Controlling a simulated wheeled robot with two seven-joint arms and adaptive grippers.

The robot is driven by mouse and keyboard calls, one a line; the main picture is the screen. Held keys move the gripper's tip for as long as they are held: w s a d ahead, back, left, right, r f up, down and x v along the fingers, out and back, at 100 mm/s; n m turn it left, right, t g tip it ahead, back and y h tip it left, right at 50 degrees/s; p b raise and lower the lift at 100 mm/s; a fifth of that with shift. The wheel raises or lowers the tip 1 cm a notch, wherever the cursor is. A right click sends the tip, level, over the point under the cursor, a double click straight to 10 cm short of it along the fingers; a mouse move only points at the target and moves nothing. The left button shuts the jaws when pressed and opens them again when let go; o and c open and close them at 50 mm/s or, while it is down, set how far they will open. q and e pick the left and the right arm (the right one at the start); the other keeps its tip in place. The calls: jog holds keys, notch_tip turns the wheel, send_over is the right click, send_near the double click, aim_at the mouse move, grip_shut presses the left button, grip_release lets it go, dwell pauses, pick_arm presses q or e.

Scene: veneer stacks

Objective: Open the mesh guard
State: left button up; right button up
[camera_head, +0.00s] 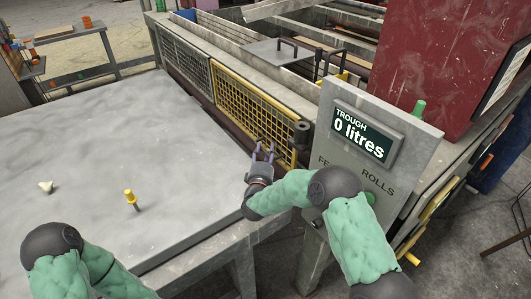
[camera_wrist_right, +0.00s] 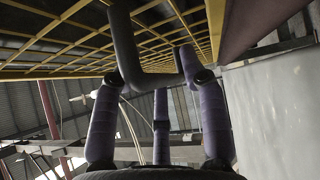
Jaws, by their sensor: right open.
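The mesh guard (camera_head: 238,98) is an upright yellow-framed mesh panel on the front of the machine, beyond the grey table. Its lower edge stands close above the table's far edge, and it looks closed. In the right wrist view its yellow mesh (camera_wrist_right: 60,38) fills the top. A dark bent handle (camera_wrist_right: 124,45) hangs from the mesh there, between the purple fingers of my right gripper (camera_wrist_right: 158,75). In the head view my right gripper (camera_head: 264,152) is open in front of the guard's lower right part. I cannot tell whether the fingers touch the handle. My left gripper is out of view.
A grey mesh panel (camera_head: 186,66) adjoins the guard on the left.

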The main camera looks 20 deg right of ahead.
grip_shut()
jog(key=s+a+r+m+g+y+p, duration=0.2)
jog(key=a+r+p, duration=0.4)
jog(key=p, duration=1.1)
jog(key=s+a+r+m+g+y+p, duration=0.2)
jog(key=a+r+m+g+y+p, duration=0.3)
jog(key=r+p, duration=0.8)
jog(key=shift+s+a+m+p, duration=0.35)
jog(key=shift+a+p, duration=0.7)
jog(key=shift+p, duration=1.7)
jog(key=shift+w, duration=0.1)
jog(key=shift+r, duration=0.1)
